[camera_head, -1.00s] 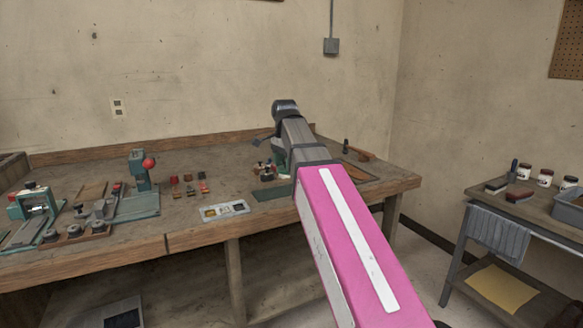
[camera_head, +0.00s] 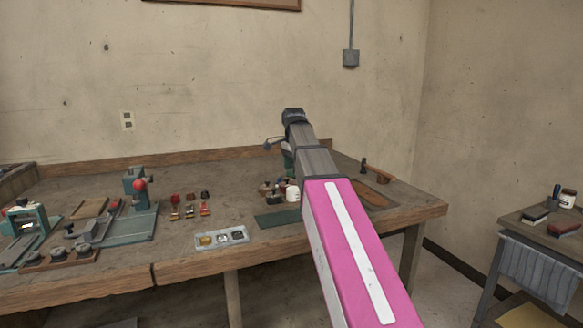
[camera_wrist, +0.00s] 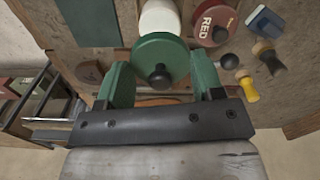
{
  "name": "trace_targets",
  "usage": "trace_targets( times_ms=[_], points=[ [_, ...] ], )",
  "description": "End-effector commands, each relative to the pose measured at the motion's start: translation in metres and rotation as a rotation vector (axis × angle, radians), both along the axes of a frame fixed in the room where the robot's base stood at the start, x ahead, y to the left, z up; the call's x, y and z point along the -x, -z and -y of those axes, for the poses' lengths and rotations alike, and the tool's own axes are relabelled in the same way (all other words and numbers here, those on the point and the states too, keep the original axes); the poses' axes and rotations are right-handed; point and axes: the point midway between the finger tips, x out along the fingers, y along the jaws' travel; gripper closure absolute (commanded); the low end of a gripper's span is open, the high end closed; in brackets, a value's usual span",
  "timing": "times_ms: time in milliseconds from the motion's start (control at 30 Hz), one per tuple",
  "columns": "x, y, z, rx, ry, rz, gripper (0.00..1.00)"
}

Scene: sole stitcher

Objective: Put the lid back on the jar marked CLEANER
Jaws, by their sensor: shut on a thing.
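In the wrist view, my gripper (camera_wrist: 161,70) is shut on a round green lid (camera_wrist: 165,48) with a black knob, its green fingers at the lid's two sides. A white jar (camera_wrist: 160,16) shows just beyond the lid, partly hidden by it. I cannot tell whether lid and jar touch. The white jar also shows in the head view (camera_head: 292,193), on the workbench just left of my arm. No CLEANER marking is readable. My fingers are not clear in the head view.
Beside the white jar are a red container marked RED (camera_wrist: 210,22), a black ball (camera_wrist: 228,61) and yellow-handled tools (camera_wrist: 247,88). A tray (camera_head: 221,238) and a dark green mat (camera_head: 277,221) lie on the workbench (camera_head: 110,268). A side table (camera_head: 530,232) stands at right.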

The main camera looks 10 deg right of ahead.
Motion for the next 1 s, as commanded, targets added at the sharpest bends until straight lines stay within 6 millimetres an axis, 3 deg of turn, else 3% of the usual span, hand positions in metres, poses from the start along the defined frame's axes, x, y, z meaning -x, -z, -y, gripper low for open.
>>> trace_targets(
  times_ms=[700,1000],
  points=[
    [0.001,0.054,0.000,0.000,0.000,-0.001,0.61],
    [0.000,0.060,0.000,0.000,0.000,0.000,0.61]
  ],
)
